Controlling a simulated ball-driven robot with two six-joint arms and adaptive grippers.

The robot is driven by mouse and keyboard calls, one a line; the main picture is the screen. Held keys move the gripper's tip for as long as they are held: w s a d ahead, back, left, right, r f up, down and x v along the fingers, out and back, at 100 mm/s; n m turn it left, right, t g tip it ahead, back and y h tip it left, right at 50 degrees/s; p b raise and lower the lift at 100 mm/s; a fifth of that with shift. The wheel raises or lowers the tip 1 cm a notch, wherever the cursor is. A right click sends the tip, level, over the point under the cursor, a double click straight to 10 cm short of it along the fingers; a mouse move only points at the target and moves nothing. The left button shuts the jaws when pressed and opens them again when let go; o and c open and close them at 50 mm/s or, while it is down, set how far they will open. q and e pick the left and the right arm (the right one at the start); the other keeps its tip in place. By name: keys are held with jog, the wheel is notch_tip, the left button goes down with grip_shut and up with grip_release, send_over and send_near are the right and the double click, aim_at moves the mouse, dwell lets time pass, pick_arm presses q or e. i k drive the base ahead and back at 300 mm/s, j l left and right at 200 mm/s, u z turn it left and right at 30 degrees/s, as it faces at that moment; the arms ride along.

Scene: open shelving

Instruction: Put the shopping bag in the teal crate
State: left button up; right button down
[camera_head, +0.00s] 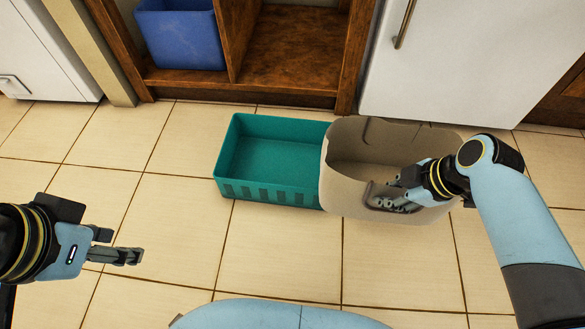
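The teal crate (228,155) stands on the tiled floor in the middle of the view, open at the top and empty. A beige open-topped container with cut-out handles, apparently the shopping bag (345,185), is upright just right of the crate. It overlaps the crate's right end in the picture; I cannot tell if they touch. My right gripper (385,198) is at the handle cut-out in the bag's near wall. Its fingers overlap the wall, and their grip is unclear. My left gripper (118,246) is empty and open over the floor, well left of the crate.
A wooden shelf unit (290,50) stands behind the crate, with a blue bin (181,38) in its left compartment. White cabinets stand at the back left (40,60) and back right (470,60). The floor (285,260) in front of the crate is clear.

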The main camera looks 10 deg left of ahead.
aim_at(282, 163)
jog(key=i+j, duration=0.15)
jog(key=j, duration=0.15)
jog(key=i+j, duration=0.1)
jog(key=j, duration=0.25)
jog(key=i+j, duration=0.15)
jog(key=j, duration=0.15)
jog(key=i+j, duration=0.15)
jog(key=j, duration=0.15)
